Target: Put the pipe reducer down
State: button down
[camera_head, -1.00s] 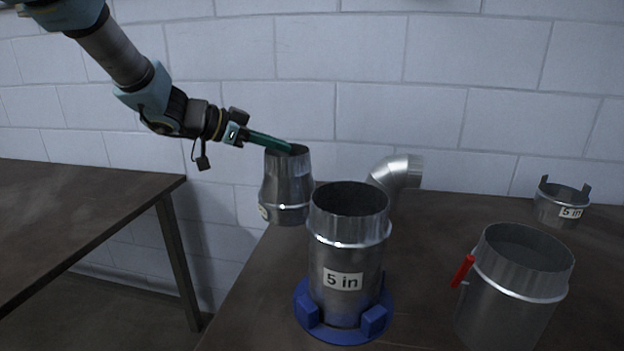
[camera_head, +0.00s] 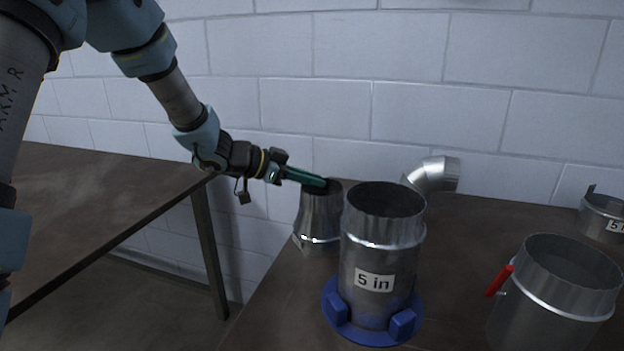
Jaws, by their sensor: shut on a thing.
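The pipe reducer (camera_head: 320,218) is a grey metal piece, narrow at the top and wider below. It is at the left edge of the right-hand table, just left of and partly behind the tall "5 in" duct. My gripper (camera_head: 322,183), with green fingers, comes from the upper left and is shut on the reducer's top rim. The reducer looks roughly upright. Its lower end is at or close to the tabletop; I cannot tell whether it touches.
The "5 in" duct (camera_head: 381,262) stands in a blue holder (camera_head: 371,333) right beside the reducer. A metal elbow (camera_head: 437,174) lies behind. A duct with a red handle (camera_head: 555,300) and a notched collar (camera_head: 603,216) are at right. Another table (camera_head: 90,200) is at left, with a gap between.

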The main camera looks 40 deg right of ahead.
jog(key=c, duration=0.9)
grip_release()
